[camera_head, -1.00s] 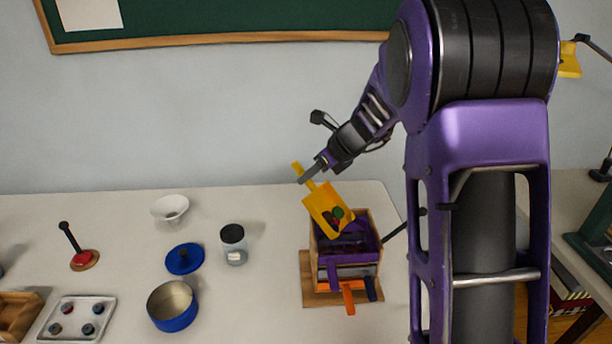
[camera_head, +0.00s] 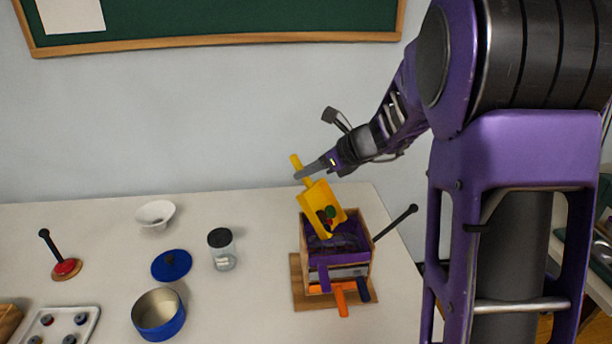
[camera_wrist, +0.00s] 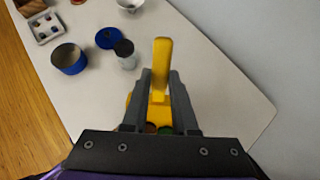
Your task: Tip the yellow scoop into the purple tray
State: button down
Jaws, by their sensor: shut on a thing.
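The yellow scoop (camera_head: 309,197) hangs tilted steeply in the head view, its mouth pointing down over the purple tray (camera_head: 369,249). Small dark, red and green pieces lie in the scoop near its mouth. My gripper (camera_head: 303,175) is shut on the scoop's handle. In the wrist view the handle (camera_wrist: 161,66) stands between my fingers, and part of the scoop shows below with green and reddish pieces. The purple tray sits at the top of a wooden box on a wooden board. The scoop hides part of the tray, so I cannot tell what lies inside it.
Orange and dark blue tabs jut from the box's front, and a black-knobbed lever (camera_head: 396,222) rises at its right. To the left stand a jar (camera_head: 222,251), a blue lid (camera_head: 171,264), a blue pot (camera_head: 174,326) and a white bowl (camera_head: 155,217).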

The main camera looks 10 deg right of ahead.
jog(key=shift+s+d+r+t+y+b, duration=0.3)
jog(key=shift+s+d+t+y+b, duration=0.3)
jog(key=shift+b, duration=1.7)
jog(key=shift+s+d+r+b, duration=0.1)
jog(key=shift+s+d+b, duration=0.1)
jog(key=shift+d+b, duration=0.15)
jog(key=s+d+t+y+b, duration=0.3)
jog(key=s+d+t+y, duration=0.2)
jog(key=s+d+y, duration=0.1)
jog(key=shift+r+v, duration=0.2)
jog(key=shift+v, duration=1.2)
jog(key=shift+d+r, duration=0.1)
jog(key=shift+r, duration=0.1)
dwell(0.3)
